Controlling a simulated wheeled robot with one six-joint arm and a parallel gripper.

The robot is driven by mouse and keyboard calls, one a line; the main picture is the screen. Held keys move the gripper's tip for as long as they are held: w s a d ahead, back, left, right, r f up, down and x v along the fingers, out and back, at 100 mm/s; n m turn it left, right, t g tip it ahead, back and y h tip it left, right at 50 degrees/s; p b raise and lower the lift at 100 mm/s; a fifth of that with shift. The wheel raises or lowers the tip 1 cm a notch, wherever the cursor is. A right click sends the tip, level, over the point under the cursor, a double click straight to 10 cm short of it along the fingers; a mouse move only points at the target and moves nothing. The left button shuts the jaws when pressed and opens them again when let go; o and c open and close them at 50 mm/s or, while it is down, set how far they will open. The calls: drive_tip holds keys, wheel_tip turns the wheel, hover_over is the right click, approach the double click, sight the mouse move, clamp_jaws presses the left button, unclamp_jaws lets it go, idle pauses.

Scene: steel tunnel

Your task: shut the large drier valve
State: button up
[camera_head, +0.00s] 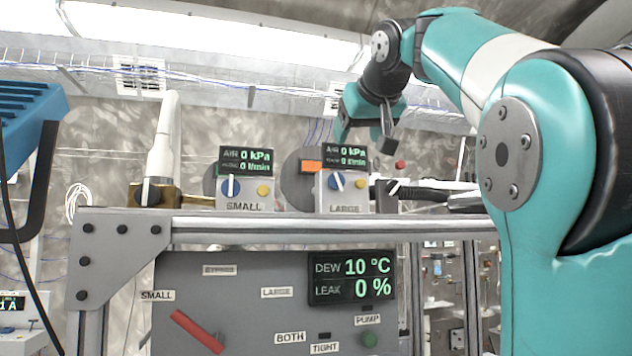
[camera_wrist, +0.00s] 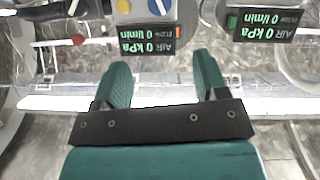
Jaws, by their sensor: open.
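The box labelled LARGE (camera_head: 345,208) stands on the rail, with a blue dial with a white pointer (camera_head: 336,181), a yellow button and a screen (camera_head: 345,157) reading 0 kPa. Its screen also shows upside down in the wrist view (camera_wrist: 148,40). A red lever (camera_head: 197,332) sits tilted on the grey panel below, whose labels include SMALL, LARGE (camera_head: 277,292), BOTH and TIGHT. I cannot tell which part is the large drier valve. My gripper (camera_head: 364,132) is open and empty, above and behind the LARGE box; its two green fingers show in the wrist view (camera_wrist: 163,75).
A matching SMALL box (camera_head: 245,207) stands to the left, beside a white pipe (camera_head: 163,140). A small red knob (camera_head: 400,164) is right of the LARGE screen, near dark hoses. The panel's display (camera_head: 352,278) reads dew 10 °C, leak 0 %. A blue object (camera_head: 30,112) is at left.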

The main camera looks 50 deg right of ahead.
sight(337, 177)
drive_tip(key=p+x, duration=0.1)
drive_tip(key=x, duration=1.4)
drive_tip(key=shift+f, duration=0.2)
drive_tip(key=c, duration=0.9)
